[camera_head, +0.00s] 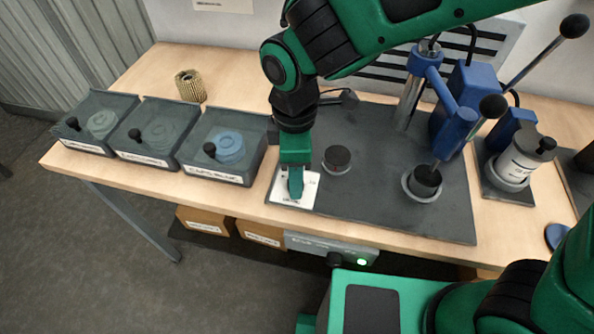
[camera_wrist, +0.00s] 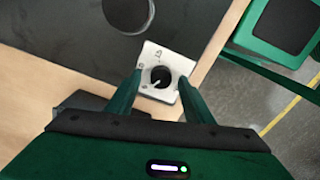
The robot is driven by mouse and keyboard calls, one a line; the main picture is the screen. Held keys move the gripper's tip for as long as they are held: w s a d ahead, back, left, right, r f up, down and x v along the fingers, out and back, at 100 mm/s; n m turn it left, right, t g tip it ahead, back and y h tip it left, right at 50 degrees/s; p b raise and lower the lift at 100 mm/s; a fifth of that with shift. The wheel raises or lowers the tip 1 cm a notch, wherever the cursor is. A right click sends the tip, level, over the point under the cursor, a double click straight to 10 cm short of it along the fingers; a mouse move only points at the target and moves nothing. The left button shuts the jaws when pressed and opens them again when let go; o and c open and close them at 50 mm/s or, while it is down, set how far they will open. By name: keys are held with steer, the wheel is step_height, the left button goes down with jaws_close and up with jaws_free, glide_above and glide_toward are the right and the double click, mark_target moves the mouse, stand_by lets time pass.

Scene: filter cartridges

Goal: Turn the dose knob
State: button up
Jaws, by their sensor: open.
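The dose knob (camera_wrist: 160,77) is a round black knob with a white pointer line on a white marked plate (camera_wrist: 148,56). In the wrist view it sits between the two fingers of my gripper (camera_wrist: 158,82), which are apart. In the head view my gripper (camera_head: 295,190) points down over the white plate (camera_head: 308,192) and hides the knob. The pointer line runs toward the lower left in the wrist view. I cannot tell how far the fingertips are above the plate.
Dark trays (camera_head: 185,172) with black-knobbed handles stand to the left. A black cylinder (camera_head: 337,157) stands on the dark mat (camera_head: 380,215) just right of my gripper. A blue lever press (camera_head: 455,125) and a white canister (camera_head: 520,160) stand further right.

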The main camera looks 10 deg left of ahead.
steer(key=shift+f, duration=0.5)
steer(key=c, duration=1)
steer(key=shift+d, duration=0.1)
steer(key=shift+c, duration=0.2)
steer(key=shift+m, duration=0.3)
steer(key=m, duration=1.1)
steer(key=shift+w+r, duration=0.1)
